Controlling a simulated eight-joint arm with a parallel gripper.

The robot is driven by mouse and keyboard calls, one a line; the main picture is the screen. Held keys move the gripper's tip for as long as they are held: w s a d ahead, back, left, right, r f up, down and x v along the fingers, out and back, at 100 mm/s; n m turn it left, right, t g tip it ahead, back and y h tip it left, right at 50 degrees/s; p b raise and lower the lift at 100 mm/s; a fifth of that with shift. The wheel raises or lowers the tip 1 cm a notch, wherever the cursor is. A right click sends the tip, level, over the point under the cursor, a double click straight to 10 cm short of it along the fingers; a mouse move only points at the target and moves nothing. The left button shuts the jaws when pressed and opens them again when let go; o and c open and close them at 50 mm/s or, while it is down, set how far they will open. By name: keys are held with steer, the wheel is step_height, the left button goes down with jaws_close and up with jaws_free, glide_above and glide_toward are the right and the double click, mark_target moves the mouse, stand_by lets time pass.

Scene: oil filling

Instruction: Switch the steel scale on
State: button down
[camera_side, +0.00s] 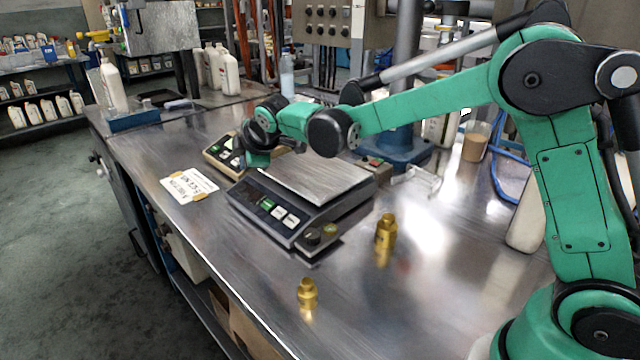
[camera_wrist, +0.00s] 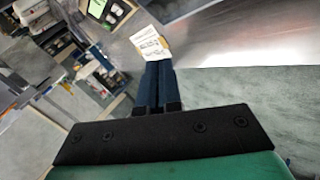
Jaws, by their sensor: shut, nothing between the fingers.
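The steel scale (camera_side: 315,180) stands mid-bench in the side view, with a bare flat steel pan and a dark front panel. My gripper (camera_side: 257,160) is near the back left corner of this scale, pointing down, apart from the buttons. In the wrist view the dark blue fingers (camera_wrist: 158,87) are together and empty.
A beige scale (camera_side: 218,153) stands just behind, partly hidden by my gripper. A printed card (camera_side: 189,185) lies left of the steel scale; it also shows in the wrist view (camera_wrist: 150,43). Brass fittings (camera_side: 386,230) (camera_side: 307,293) stand in front and right. The bench's front edge is clear.

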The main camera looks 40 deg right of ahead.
mark_target(266, 209)
steer(key=shift+d+f, duration=0.5)
steer(key=shift+f, duration=0.9)
steer(key=shift+d+f, duration=0.45)
steer(key=shift+f, duration=0.9)
steer(key=shift+d+f, duration=0.5)
steer(key=shift+f, duration=0.9)
steer(key=shift+f, duration=0.15)
steer(key=shift+d+f, duration=0.15)
steer(key=shift+f, duration=0.1)
steer(key=shift+d+f, duration=0.15)
steer(key=shift+f, duration=0.2)
steer(key=shift+r, duration=0.15)
steer(key=shift+a+r, duration=0.3)
steer(key=shift+r, duration=0.35)
steer(key=shift+a+r, duration=0.3)
steer(key=shift+r, duration=0.5)
steer(key=shift+a+r, duration=0.25)
steer(key=shift+r, duration=0.5)
steer(key=shift+a+r, duration=0.3)
steer(key=shift+r, duration=0.5)
